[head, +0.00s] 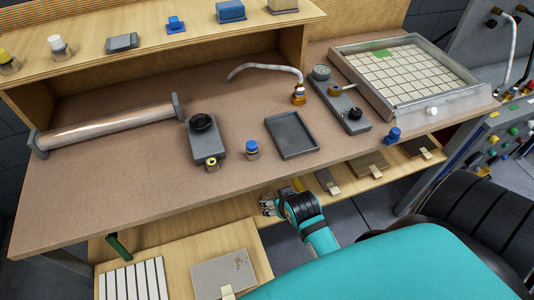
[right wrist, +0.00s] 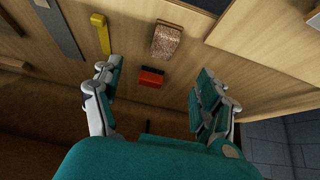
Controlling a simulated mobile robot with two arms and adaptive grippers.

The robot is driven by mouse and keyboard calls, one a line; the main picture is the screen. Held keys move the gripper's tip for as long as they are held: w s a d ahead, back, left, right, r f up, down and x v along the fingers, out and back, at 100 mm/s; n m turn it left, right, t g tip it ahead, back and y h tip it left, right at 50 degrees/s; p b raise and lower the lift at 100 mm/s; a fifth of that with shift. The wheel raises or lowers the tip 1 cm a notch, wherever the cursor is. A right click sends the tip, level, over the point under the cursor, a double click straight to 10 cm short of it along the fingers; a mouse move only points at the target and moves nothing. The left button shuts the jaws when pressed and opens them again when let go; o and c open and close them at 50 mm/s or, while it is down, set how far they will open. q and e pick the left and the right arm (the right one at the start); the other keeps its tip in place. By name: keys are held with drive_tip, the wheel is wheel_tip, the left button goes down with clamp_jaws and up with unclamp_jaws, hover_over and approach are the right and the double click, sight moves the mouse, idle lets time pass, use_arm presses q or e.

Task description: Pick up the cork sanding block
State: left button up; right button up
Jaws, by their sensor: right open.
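The cork sanding block (right wrist: 167,40), brown and speckled, lies on a pale wooden shelf in the right wrist view, beyond my fingertips near the top middle. My right gripper (right wrist: 158,72) is open and empty, with its two fingers wide apart; the block is ahead of the gap between them and not touched. In the head view my right gripper (head: 268,204) is at the front edge of the workbench, low by the shelf under it. The cork block cannot be made out in the head view. My left gripper is in neither view.
A red and black block (right wrist: 151,78) lies close to the cork block, and a yellow tool (right wrist: 101,33) is to its left. The workbench top (head: 110,180) overhangs the lower shelf. A grey tray (head: 291,135) sits on the bench above my gripper.

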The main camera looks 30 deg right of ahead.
hover_over(273, 208)
drive_tip(key=f, duration=0.5)
drive_tip(key=shift+s+f+b, duration=0.2)
drive_tip(key=shift+f+b, duration=0.15)
drive_tip(key=shift+w+f, duration=0.25)
drive_tip(key=shift+f, duration=0.15)
drive_tip(key=x, duration=0.4)
drive_tip(key=shift+a+f+b, duration=0.15)
drive_tip(key=shift+f+b, duration=0.15)
drive_tip(key=shift+w+f, duration=0.15)
drive_tip(key=shift+f, duration=0.1)
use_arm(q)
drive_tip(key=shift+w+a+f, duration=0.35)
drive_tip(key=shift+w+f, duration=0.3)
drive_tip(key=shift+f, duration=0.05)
